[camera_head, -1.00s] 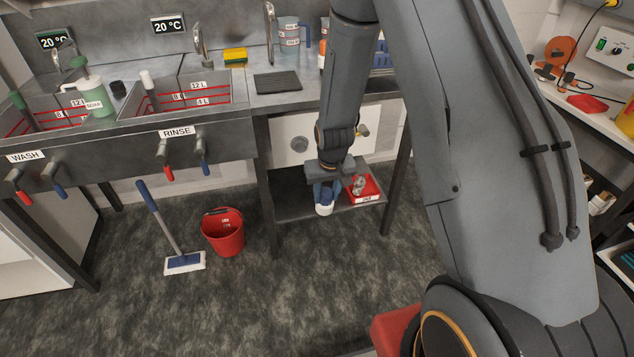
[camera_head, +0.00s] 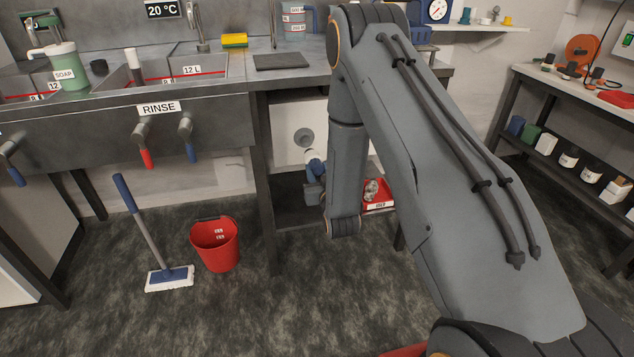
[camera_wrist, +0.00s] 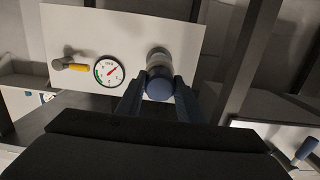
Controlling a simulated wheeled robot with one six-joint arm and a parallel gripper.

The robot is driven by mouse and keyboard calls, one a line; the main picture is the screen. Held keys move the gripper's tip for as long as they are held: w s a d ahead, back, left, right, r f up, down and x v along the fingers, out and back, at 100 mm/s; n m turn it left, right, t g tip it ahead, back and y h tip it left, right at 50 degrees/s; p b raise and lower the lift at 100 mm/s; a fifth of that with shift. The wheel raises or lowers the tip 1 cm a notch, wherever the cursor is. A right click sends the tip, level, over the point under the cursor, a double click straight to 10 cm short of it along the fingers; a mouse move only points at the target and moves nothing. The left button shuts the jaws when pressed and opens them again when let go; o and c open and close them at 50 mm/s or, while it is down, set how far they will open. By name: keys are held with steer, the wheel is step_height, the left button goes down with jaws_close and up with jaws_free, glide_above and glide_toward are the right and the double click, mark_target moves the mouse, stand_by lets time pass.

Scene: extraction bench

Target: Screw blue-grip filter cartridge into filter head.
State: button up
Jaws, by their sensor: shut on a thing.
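The filter cartridge is in my gripper (camera_head: 314,170). In the wrist view its round blue grip end (camera_wrist: 159,89) faces the camera between my two blue fingers, and its body points away toward the white panel. In the head view its pale body (camera_head: 311,154) shows just above my gripper. The round grey filter head (camera_head: 303,136) is on the white panel, up and slightly left of the cartridge. In the wrist view it lines up behind the cartridge as a grey ring (camera_wrist: 158,54). I cannot tell whether they touch.
The panel (camera_wrist: 125,25) also carries a dial gauge (camera_wrist: 109,71) and a yellow-handled valve (camera_wrist: 75,66). A red tray (camera_head: 378,194) sits on the low shelf right of my forearm. A red bucket (camera_head: 215,245) and a mop (camera_head: 168,276) stand on the floor to the left.

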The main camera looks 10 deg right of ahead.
mark_target(312, 155)
steer(key=shift+w+f+t+b, duration=0.1)
steer(key=shift+w+t+b, duration=0.05)
steer(key=shift+t+b, duration=0.4)
steer(key=shift+w+f, duration=0.1)
steer(key=shift+w, duration=0.55)
steer(key=shift+w+b, duration=1)
steer(key=shift+w, duration=1.15)
steer(key=shift+w+b, duration=0.5)
steer(key=shift+w, duration=1.3)
steer(key=m, duration=0.4)
steer(key=shift+p, duration=0.3)
steer(key=m, duration=0.5)
